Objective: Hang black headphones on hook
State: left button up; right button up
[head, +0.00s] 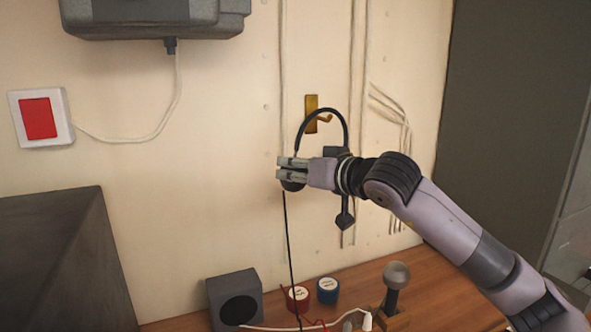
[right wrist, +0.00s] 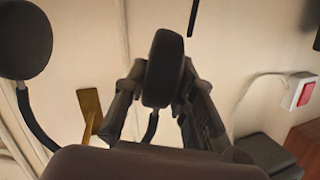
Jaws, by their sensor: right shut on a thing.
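The black headphones (head: 345,127) are held up against the wall area by my right gripper (head: 287,168), which is shut on one ear cup. In the right wrist view that ear cup (right wrist: 163,68) is between the fingers, and the other ear cup (right wrist: 25,40) is at the upper left. The brass hook (head: 311,104) is on the wall, with its peg inside the headband's arch in the head view. It also shows in the right wrist view (right wrist: 90,112), left of the fingers. I cannot tell whether the band touches the peg. A black cable hangs down. My left gripper is not in view.
Below, a wooden desk (head: 430,292) holds a dark speaker-like box (head: 236,297), a red roll (head: 298,298), a blue roll (head: 327,290) and a grey-knobbed lever (head: 396,275). Cables run along the wall. A red-and-white switch (head: 40,118) is at left.

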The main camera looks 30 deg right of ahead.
jog(key=shift+w, duration=0.25)
jog(key=shift+w, duration=0.35)
jog(key=shift+w+f, duration=0.1)
jog(key=shift+w, duration=0.1)
jog(key=shift+w+f, duration=0.3)
jog(key=shift+w, duration=0.2)
dwell(0.7)
jog(key=shift+w+f+b, duration=0.1)
jog(key=shift+f+b, duration=0.1)
jog(key=shift+b, duration=0.2)
dwell(1.0)
jog(key=o, duration=1)
jog(key=shift+o, duration=0.2)
